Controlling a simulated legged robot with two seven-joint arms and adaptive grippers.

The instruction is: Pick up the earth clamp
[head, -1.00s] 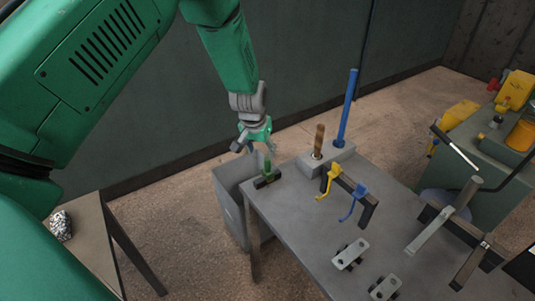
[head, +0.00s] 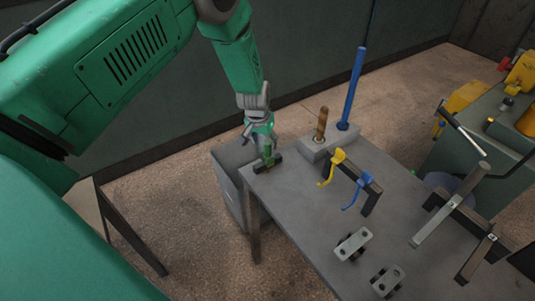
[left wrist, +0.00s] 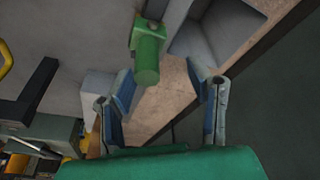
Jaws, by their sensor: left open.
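A green-handled piece with a dark block at its foot (head: 268,165), which looks to be the earth clamp, stands at the far left corner of the grey table (head: 300,205). In the left wrist view its green upright part (left wrist: 147,62) shows at the top centre. My left gripper (head: 262,143) is just above it in the head view. In the left wrist view the two blue-padded fingers (left wrist: 160,75) are spread, with the green end between and slightly beyond their tips. I see no contact. The lower part of the piece is partly hidden. My right gripper is out of view.
A grey bin (head: 229,165) stands beside the table corner. A grey block (head: 330,148) with a wooden handle and a tall blue rod (head: 352,90) is close to the right. Yellow (head: 336,158) and blue (head: 359,189) hooks hang on a dark rack. Metal clamps lie nearer.

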